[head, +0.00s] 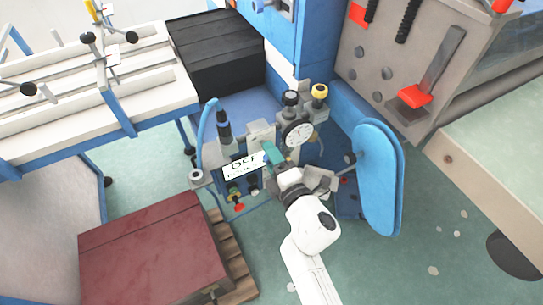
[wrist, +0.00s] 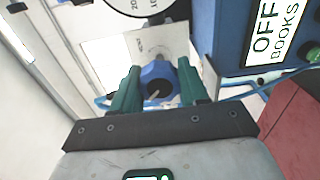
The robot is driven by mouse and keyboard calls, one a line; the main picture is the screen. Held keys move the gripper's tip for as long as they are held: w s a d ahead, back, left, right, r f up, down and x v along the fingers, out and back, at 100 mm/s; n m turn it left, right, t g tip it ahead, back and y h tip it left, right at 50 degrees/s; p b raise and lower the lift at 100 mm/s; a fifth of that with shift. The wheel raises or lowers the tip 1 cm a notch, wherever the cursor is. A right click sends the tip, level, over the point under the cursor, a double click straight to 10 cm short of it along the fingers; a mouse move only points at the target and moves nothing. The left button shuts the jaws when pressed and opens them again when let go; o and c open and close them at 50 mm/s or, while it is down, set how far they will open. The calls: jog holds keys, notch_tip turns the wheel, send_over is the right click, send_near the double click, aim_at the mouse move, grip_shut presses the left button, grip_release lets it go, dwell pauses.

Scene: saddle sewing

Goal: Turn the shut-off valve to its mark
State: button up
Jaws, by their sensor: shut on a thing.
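The shut-off valve's blue knob (wrist: 158,80) is in the middle of the wrist view, with a pale pointer line on its face. A light plate (wrist: 120,52) with small lettering lies behind it; I cannot read where the mark is. My gripper (wrist: 160,70) has its green fingers on either side of the knob and is shut on it. In the head view my gripper (head: 273,155) reaches into the panel below the gauge, and its fingers and wrist hide the knob.
A round gauge (head: 297,133) sits just above my gripper. A blue box with an OFF label (head: 245,165) is close on the left. A blue padded panel (head: 378,178) stands to the right. A dark red block (head: 155,255) on a pallet is at lower left. Open floor (head: 440,240) lies at right.

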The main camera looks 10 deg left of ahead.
jog(key=o, duration=1.1)
jog(key=shift+s+a, duration=0.1)
jog(key=shift+c, duration=0.2)
jog(key=p+v, duration=0.2)
jog(key=v, duration=0.8)
jog(key=shift+s+d, duration=0.25)
jog(key=shift+s, duration=0.05)
jog(key=s+d+f+m+g+h, duration=0.2)
jog(key=d+m+h, duration=0.4)
jog(key=d+m, duration=0.45)
jog(key=s+d+f+m+g+h, duration=0.1)
jog(key=d+f+m+h, duration=0.2)
jog(key=d+m+h, duration=0.75)
jog(key=s+d+f+m+g+y, duration=0.1)
jog(key=s+g, duration=0.4)
jog(key=s, duration=0.6)
jog(key=s+d+f+m+g+y, duration=0.2)
jog(key=s+d+g+y, duration=0.3)
jog(key=s, duration=0.6)
jog(key=shift+f+m+g, duration=0.2)
jog(key=shift+m+g, duration=0.3)
jog(key=shift+m, duration=0.2)
